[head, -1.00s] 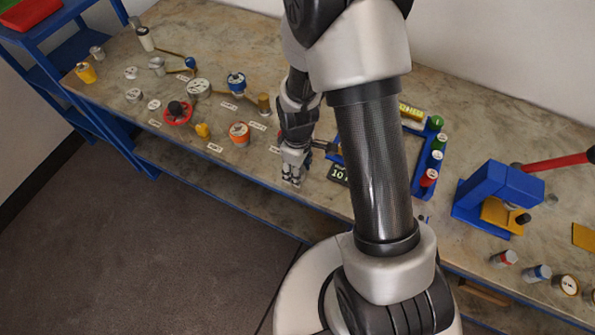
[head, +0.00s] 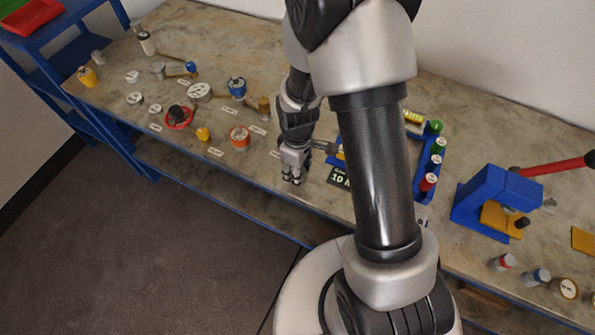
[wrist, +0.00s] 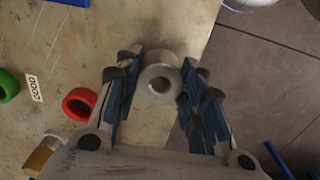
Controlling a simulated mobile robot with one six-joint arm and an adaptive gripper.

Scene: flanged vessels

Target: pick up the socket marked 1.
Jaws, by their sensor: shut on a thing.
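In the wrist view a grey metal socket (wrist: 159,84) with a round hole sits between the two blue-padded fingers of my gripper (wrist: 160,78). My gripper is shut on it. No number can be read on the socket, so I cannot tell whether it is the one marked 1. In the head view my gripper (head: 292,179) points down at the front edge of the bench, and the socket is too small to make out there.
A red ring (wrist: 80,103) and a green ring (wrist: 8,86) lie left of my gripper in the wrist view. The bench (head: 240,185) holds several fittings at left. A blue press (head: 492,199) with a red lever stands at right. Open floor lies in front.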

